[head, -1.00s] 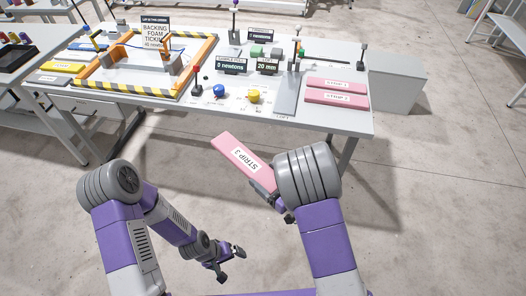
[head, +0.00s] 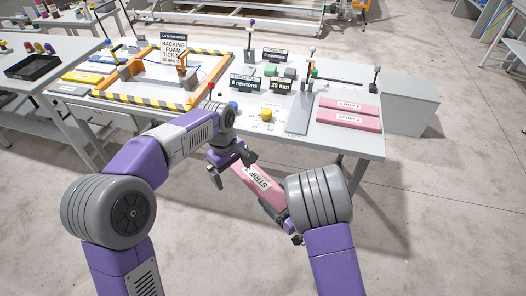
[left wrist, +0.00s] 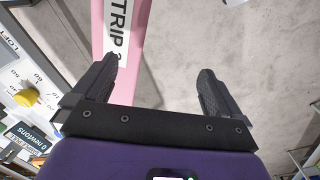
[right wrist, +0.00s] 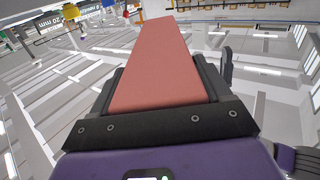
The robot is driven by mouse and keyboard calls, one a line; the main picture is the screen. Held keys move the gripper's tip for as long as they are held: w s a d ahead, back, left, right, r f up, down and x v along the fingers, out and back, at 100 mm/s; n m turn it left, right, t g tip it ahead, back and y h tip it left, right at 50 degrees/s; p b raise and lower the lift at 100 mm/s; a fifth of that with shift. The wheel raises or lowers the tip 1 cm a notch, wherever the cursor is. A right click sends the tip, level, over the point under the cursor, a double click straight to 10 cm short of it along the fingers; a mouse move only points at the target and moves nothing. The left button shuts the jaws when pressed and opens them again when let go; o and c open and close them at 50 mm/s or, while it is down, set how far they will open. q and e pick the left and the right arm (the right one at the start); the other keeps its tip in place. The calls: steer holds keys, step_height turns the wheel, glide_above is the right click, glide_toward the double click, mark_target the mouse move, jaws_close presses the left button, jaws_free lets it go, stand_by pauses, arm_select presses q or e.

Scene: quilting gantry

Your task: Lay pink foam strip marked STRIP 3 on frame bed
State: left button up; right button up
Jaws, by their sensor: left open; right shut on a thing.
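The pink foam strip marked STRIP 3 (head: 257,182) is in the air in front of the table. My right gripper (head: 281,215) is shut on its near end; the right wrist view shows the pink strip (right wrist: 155,65) between the fingers. My left gripper (head: 232,160) is open by the strip's far end. In the left wrist view the strip (left wrist: 122,60) passes by the left finger, and whether it lies between the fingers is unclear. The frame bed (head: 205,95), with orange rails and striped edges, is on the table at the left, partly hidden by my left arm.
Strips marked STRIP 1 (head: 348,106) and STRIP 2 (head: 346,119) lie at the table's right. A sign (head: 174,48) stands at the frame. Displays reading 0 newtons (head: 243,83) and 20 mm (head: 281,86) and a yellow knob (head: 266,114) sit between.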

arm_select(q)
steer(key=m+y, duration=0.1)
glide_toward(263, 180)
arm_select(e)
steer(key=shift+d, duration=0.1)
arm_select(q)
step_height(263, 180, down, 9)
steer(key=shift+f, duration=0.1)
stand_by(0.4)
steer(key=shift+w+d, duration=0.1)
steer(key=c, duration=1)
steer(key=shift+c, duration=0.2)
arm_select(e)
steer(key=o, duration=1)
steer(key=shift+o, duration=0.2)
